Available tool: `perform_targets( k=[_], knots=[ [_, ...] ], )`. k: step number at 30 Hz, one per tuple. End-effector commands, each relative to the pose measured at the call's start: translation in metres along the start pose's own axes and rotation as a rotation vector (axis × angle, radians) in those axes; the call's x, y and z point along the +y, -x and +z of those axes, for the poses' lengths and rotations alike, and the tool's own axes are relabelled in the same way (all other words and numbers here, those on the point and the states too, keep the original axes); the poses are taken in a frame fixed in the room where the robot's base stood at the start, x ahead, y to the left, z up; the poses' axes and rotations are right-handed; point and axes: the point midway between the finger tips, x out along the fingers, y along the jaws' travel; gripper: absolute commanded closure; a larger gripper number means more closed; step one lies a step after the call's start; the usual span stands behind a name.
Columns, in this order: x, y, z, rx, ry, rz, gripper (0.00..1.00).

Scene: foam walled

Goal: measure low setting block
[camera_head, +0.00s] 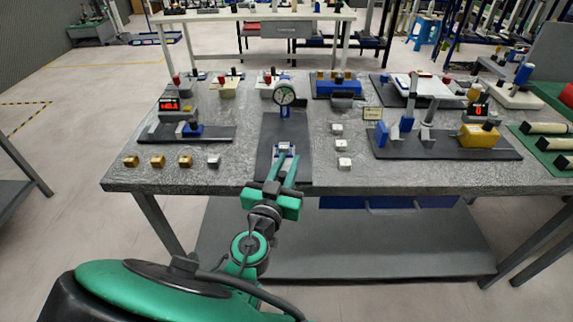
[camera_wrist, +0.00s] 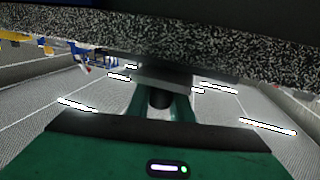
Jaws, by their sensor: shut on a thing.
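My gripper (camera_head: 284,158) reaches over the front of the dark mat in the middle of the bench. Its fingers are shut on a small grey block (camera_head: 285,148) with some blue showing. I cannot tell whether it is the low setting block. A round dial gauge (camera_head: 284,95) on a stand with a blue part (camera_head: 285,112) stands behind it, on the same mat (camera_head: 271,130). The held block is in front of the stand, apart from it. In the wrist view, the fingers (camera_wrist: 160,105) run up to a grey shape (camera_wrist: 160,77); its details are dark.
Three pale blocks (camera_head: 340,144) stand in a column right of the mat. Several brass blocks (camera_head: 157,161) and a silver block (camera_head: 213,161) line the front left edge. Stations with red displays stand left (camera_head: 169,104) and right (camera_head: 478,111).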

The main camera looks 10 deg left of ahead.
Motion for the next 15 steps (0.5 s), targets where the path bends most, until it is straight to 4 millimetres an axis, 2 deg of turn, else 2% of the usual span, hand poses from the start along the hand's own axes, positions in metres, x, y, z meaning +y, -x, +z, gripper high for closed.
perform_targets(
  k=[9,15],
  knots=[
    [-0.014,-0.058,0.001,-0.001,-0.003,0.004,0.97],
    [-0.02,-0.08,0.0,0.0,-0.001,0.001,0.97]
  ],
)
